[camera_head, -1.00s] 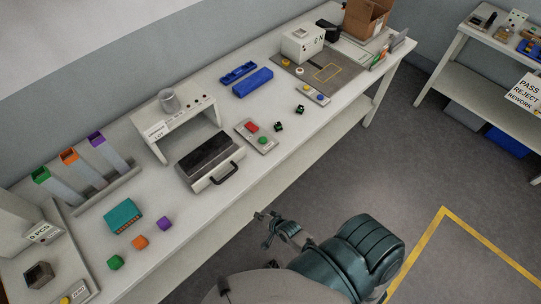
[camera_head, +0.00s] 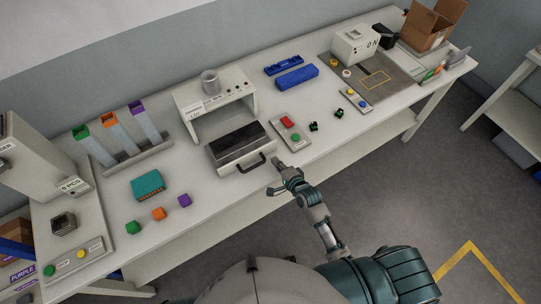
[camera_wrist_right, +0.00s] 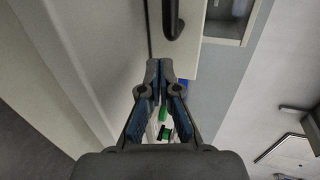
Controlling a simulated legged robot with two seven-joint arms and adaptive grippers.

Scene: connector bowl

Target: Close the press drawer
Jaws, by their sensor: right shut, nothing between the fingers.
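The press (camera_head: 218,93) is a white frame with a cylinder on top. Its drawer (camera_head: 239,147) sticks out in front, with a dark tray inside and a black handle (camera_head: 254,164) on its front. My right gripper (camera_head: 277,166) is shut and empty, just right of the handle at the table's front edge. In the right wrist view my right gripper (camera_wrist_right: 159,66) shows shut fingertips close to the drawer's white front (camera_wrist_right: 187,55), with the black handle (camera_wrist_right: 173,18) above them. I cannot tell whether they touch. My left gripper is not in view.
A button panel (camera_head: 291,134) with red and green buttons lies right of the drawer. A teal block (camera_head: 148,186) and several small coloured cubes lie to the left. Blue parts (camera_head: 296,77) lie behind. The table front edge is clear left of the drawer.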

